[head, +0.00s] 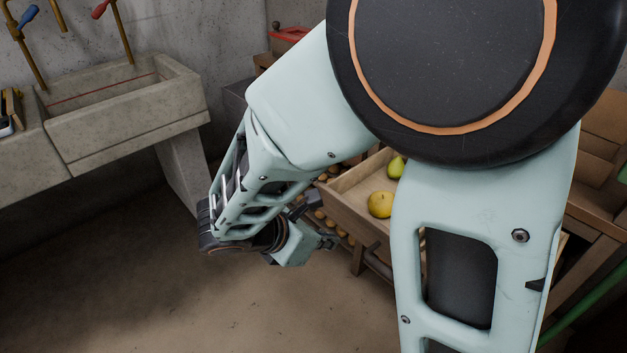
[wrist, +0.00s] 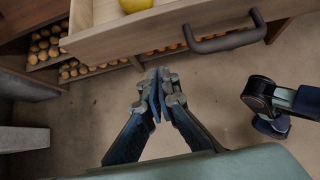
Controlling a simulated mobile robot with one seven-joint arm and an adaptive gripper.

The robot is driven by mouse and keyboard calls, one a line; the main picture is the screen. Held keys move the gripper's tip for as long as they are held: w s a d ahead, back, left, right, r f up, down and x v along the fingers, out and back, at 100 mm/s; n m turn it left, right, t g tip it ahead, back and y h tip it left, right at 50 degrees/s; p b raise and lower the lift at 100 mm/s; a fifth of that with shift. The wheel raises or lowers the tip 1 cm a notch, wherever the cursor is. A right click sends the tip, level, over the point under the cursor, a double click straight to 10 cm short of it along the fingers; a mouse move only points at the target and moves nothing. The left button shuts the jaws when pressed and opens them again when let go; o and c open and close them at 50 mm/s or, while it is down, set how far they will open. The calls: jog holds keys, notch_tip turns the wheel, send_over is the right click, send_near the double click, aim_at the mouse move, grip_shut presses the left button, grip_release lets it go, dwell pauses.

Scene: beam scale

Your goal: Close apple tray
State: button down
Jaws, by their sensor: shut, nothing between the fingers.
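The apple tray (head: 350,211) is a light wooden drawer that stands pulled out from a wooden cabinet in the head view. It holds a yellow fruit (head: 380,204) and a green fruit (head: 397,167). My arm hides its right part. In the wrist view the tray's front (wrist: 150,36) crosses the top, with a dark curved handle (wrist: 225,42) on it. My gripper (wrist: 157,78) is shut and empty, below the tray front in the picture and left of the handle, apart from the handle. In the head view my gripper (head: 328,241) is left of the tray.
Lower shelves with several round brown vegetables (wrist: 45,45) lie under and beside the tray. A concrete sink (head: 130,110) stands at the left in the head view. The concrete floor (head: 200,310) in front is clear.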

aim_at(359, 233)
jog(key=w+d+f, duration=0.1)
jog(key=w+d+f+b, duration=0.1)
jog(key=d, duration=0.1)
jog(key=w+d+f, duration=0.1)
jog(key=w+d, duration=0.1)
jog(key=shift+f+b, duration=0.3)
jog(key=shift+b, duration=0.1)
jog(key=shift+w+d, duration=0.3)
jog(key=shift+d, duration=0.2)
jog(key=w+d+p, duration=0.1)
jog(key=w+d, duration=0.4)
jog(key=d, duration=0.2)
jog(key=w+d+p, duration=0.1)
jog(key=w+d, duration=0.5)
jog(key=d, duration=0.1)
jog(key=w+d+p, duration=0.1)
jog(key=w+d, duration=0.5)
jog(key=d, duration=0.2)
jog(key=shift+w+d, duration=0.1)
jog(key=shift+w, duration=0.05)
